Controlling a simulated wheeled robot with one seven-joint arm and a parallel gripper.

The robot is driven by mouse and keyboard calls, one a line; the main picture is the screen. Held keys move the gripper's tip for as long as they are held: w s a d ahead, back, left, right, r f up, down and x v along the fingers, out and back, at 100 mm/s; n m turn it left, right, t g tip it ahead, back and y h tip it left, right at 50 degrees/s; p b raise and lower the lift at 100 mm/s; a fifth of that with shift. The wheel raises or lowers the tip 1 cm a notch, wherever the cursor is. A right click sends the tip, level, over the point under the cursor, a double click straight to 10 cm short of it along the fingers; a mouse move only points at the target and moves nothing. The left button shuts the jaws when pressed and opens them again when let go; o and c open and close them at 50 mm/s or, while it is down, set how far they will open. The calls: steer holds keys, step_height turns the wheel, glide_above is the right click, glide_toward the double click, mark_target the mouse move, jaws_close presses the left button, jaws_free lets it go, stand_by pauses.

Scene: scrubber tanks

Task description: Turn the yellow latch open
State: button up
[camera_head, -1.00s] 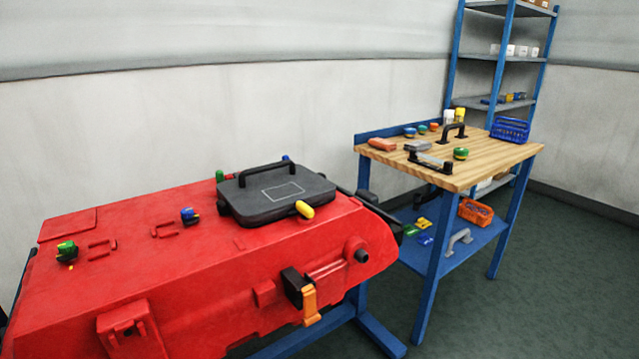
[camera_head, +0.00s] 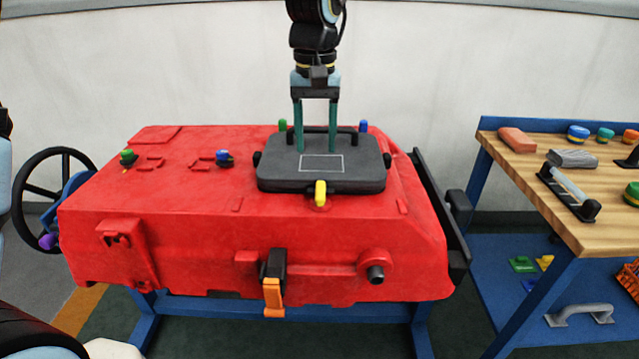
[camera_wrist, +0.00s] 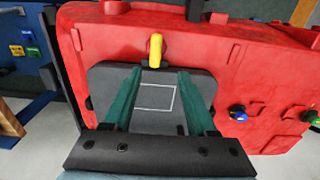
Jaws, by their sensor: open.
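The yellow latch (camera_head: 320,192) sits at the front edge of the dark grey lid (camera_head: 275,182) on top of the red tank (camera_head: 225,225). It points roughly front to back. In the wrist view the latch (camera_wrist: 156,50) shows beyond my fingertips, at the lid's edge. My gripper (camera_head: 317,150) points down over the lid, behind the latch, near the lid's black handle (camera_head: 345,138). Its two green fingers are spread apart with nothing between them. I cannot tell whether the fingertips touch the lid or handle.
Green and blue knobs (camera_head: 129,158) (camera_head: 224,157) stand on the tank's left top. A black and orange clasp (camera_head: 272,290) hangs on its front. A wooden-topped workbench (camera_head: 600,225) with loose parts stands right. A black handwheel (camera_head: 30,200) is at left. Space above the latch is clear.

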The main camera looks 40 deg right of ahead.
mark_target(320, 188)
steer(key=f, duration=0.3)
steer(key=f+p, duration=0.1)
steer(key=f, duration=0.6)
steer(key=shift+s+d+f+p, duration=0.3)
jaws_close()
